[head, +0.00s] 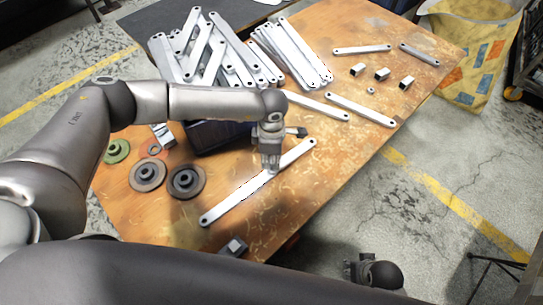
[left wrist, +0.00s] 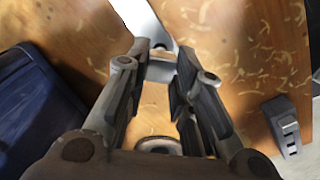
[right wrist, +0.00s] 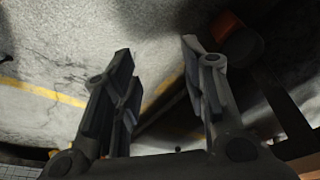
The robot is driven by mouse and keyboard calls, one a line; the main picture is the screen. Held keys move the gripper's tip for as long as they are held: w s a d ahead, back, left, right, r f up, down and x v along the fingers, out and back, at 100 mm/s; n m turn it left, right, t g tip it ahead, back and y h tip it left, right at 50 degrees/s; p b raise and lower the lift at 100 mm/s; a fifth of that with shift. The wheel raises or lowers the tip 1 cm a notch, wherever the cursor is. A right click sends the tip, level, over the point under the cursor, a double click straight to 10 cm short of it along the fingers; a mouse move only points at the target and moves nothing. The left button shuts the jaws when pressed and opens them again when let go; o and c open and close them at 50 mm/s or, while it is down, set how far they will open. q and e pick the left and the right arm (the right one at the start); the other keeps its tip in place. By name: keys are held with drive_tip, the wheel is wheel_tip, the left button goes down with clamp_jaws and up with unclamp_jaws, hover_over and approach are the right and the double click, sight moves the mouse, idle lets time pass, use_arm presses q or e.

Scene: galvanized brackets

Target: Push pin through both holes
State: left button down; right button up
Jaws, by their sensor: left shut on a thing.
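My left gripper (head: 270,167) reaches down over two flat galvanized brackets on the table, which run end to end in one slanting line. One bracket (head: 235,200) extends to the lower left and the other bracket (head: 297,153) to the upper right. Their meeting ends are under my fingers, so the holes there are hidden. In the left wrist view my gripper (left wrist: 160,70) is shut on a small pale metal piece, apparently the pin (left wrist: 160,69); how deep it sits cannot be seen. My right gripper (right wrist: 155,75) is open and empty, off the table's front edge.
Piles of brackets (head: 290,55) lie at the back, with loose brackets (head: 360,109) and small metal blocks (head: 381,74) at right. A dark blue bin (head: 205,139) stands just left of my left gripper. Round dark parts (head: 187,181) and a grey block (head: 233,247) are nearby.

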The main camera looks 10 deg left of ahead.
use_arm(q)
drive_tip(key=shift+f, duration=0.35)
drive_tip(key=shift+b, duration=0.3)
use_arm(e)
drive_tip(key=shift+w+r, duration=0.35)
drive_tip(key=shift+r, duration=0.3)
drive_tip(key=shift+w+r, duration=0.35)
drive_tip(key=shift+r, duration=0.25)
use_arm(q)
drive_tip(key=shift+f, duration=0.1)
use_arm(e)
drive_tip(key=shift+r, duration=0.3)
use_arm(q)
drive_tip(key=shift+f, duration=0.1)
use_arm(e)
drive_tip(key=shift+r, duration=0.3)
use_arm(q)
drive_tip(key=shift+f+b, duration=0.2)
drive_tip(key=shift+b, duration=0.1)
use_arm(e)
drive_tip(key=shift+s+r, duration=0.15)
drive_tip(key=shift+r, duration=0.3)
drive_tip(key=shift+r, duration=0.2)
